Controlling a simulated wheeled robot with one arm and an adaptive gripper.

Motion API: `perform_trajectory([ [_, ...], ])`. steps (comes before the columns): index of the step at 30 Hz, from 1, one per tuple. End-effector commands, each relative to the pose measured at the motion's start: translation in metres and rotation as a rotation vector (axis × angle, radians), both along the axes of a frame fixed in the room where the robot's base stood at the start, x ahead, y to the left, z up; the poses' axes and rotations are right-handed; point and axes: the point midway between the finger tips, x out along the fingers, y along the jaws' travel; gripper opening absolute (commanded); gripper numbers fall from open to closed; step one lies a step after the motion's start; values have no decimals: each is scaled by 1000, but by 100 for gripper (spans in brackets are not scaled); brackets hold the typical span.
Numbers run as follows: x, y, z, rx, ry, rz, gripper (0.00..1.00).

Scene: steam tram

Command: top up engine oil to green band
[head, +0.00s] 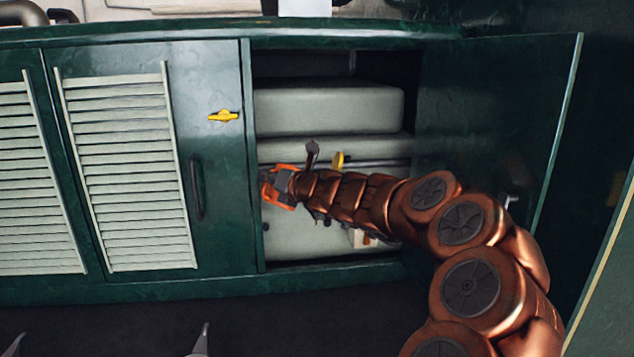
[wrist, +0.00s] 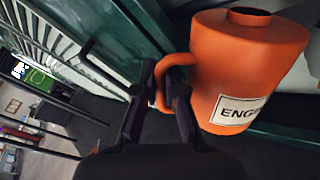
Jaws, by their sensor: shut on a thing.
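An orange can (wrist: 245,65) fills the right of the wrist view. My gripper (wrist: 165,85) is shut on the can's looped handle. In the head view only parts of the orange can (head: 276,196) show, around my gripper (head: 284,186), in front of the open compartment. A grey engine housing (head: 328,110) sits inside. A yellow part (head: 337,160) and a dark knob-like part (head: 312,152) show just above my arm. I see no green band or oil level.
The dark green compartment door (head: 495,130) stands open at the right, close to my arm. Louvred panels (head: 125,155) line the left, with a yellow latch (head: 223,116) and a dark handle (head: 197,188) beside them.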

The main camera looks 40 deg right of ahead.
Motion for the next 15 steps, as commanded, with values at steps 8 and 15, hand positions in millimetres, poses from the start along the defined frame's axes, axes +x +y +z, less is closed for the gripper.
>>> perform_trajectory([
  [8,0,-1,6,18,2,0,0],
  [15,0,-2,10,39,3,0,0],
])
